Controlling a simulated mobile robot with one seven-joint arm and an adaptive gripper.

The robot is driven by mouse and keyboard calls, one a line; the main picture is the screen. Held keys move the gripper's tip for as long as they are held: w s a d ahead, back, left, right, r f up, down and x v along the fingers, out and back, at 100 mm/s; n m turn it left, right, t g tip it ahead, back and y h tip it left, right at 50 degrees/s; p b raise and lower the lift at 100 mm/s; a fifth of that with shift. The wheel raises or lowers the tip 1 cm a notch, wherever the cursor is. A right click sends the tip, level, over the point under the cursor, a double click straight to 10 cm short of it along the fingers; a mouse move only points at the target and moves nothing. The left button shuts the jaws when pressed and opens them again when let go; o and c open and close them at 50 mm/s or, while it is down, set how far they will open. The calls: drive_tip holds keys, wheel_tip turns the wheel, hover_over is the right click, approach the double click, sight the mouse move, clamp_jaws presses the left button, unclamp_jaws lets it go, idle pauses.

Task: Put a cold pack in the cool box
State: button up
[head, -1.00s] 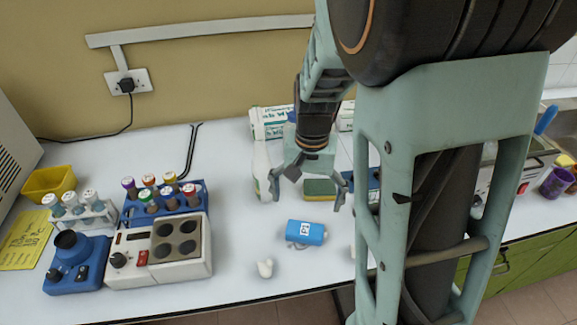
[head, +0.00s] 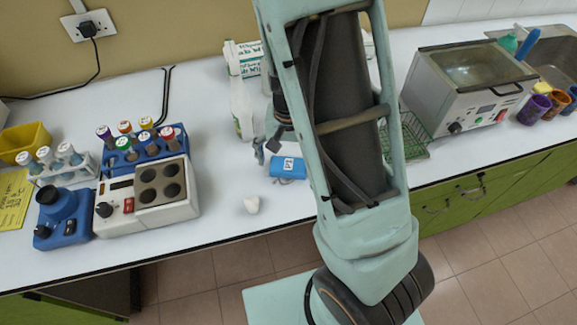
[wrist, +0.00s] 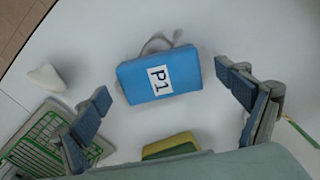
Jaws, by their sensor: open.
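A small blue pack labelled P1 (head: 287,167), with a grey loop at one side, lies on the white worktop. It is most likely the cold pack. In the wrist view the pack (wrist: 160,75) lies between and beyond my spread fingers, with clear space on both sides. My gripper (wrist: 164,82) is open and empty. In the head view my gripper (head: 267,149) is just behind and left of the pack, partly hidden by my arm. I cannot make out a cool box in either view.
A white lump (head: 251,205) lies near the worktop's front edge. A yellow-green sponge (wrist: 171,146) and a green wire rack (head: 410,138) are close by. A heater block (head: 148,192) stands left and a metal bath (head: 468,85) right. A white bottle (head: 241,108) stands behind.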

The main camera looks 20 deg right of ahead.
drive_tip(key=c, duration=1.5)
drive_tip(key=shift+r, duration=0.1)
